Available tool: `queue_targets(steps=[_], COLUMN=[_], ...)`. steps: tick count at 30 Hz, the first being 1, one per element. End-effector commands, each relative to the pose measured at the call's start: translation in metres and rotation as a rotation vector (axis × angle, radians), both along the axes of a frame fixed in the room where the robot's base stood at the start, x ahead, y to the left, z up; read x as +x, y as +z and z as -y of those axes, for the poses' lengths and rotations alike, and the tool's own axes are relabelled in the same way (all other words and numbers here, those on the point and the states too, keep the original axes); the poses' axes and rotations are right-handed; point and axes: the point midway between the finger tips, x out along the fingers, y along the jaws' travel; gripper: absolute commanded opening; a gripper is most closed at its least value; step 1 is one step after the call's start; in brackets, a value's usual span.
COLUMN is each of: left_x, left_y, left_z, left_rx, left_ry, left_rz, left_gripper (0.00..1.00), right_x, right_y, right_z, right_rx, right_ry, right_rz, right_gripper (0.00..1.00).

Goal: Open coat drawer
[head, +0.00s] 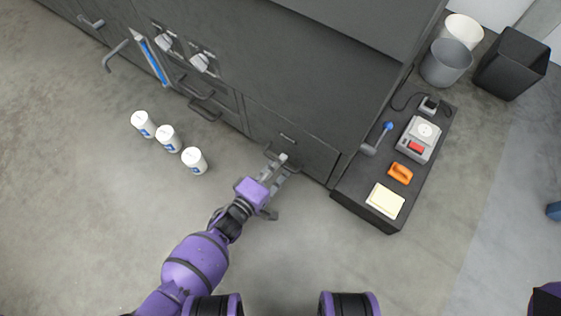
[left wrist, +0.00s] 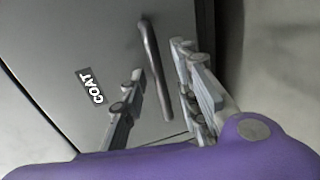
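The coat drawer (head: 313,157) is a dark grey front at the lower right of the cabinet in the head view. It looks closed. In the left wrist view its front (left wrist: 75,40) carries a black "COAT" label (left wrist: 91,87) and a grey bar handle (left wrist: 153,62). The handle also shows in the head view (head: 294,167), partly hidden by my gripper. My left gripper (head: 278,168) is at the handle. In the left wrist view its fingers (left wrist: 163,92) are apart, with the bar between them; I cannot tell whether they touch it. My right gripper is out of view.
Several white canisters with blue labels (head: 168,139) stand on the floor left of the drawer. A low dark bench (head: 365,212) on the right bears a device with a red part (head: 419,139), an orange tool (head: 400,173) and a cream block (head: 385,201). Floor in front is mostly clear.

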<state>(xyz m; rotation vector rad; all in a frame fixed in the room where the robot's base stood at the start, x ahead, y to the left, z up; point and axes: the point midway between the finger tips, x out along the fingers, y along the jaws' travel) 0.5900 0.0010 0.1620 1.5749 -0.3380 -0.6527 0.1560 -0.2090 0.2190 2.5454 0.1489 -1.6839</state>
Motion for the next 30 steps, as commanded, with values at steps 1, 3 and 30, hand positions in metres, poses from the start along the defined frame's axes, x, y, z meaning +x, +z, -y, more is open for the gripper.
queue_targets(steps=[1,3,30], left_x=[0.0047,0.008,0.0096], left_y=[-0.0016,-0.0024,-0.0023], left_z=[0.0033,0.0059,0.0067], left_rx=[-0.001,-0.001,0.001], left_ry=[0.0,0.0,0.001], left_rz=[0.0,-0.001,-0.001], left_gripper=[0.29,0.29,0.0], right_x=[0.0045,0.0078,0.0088], right_y=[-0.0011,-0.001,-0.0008], right_z=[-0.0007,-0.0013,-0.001], right_rx=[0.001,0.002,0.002], right_ry=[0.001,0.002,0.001], right_rz=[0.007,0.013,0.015], right_gripper=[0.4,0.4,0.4])
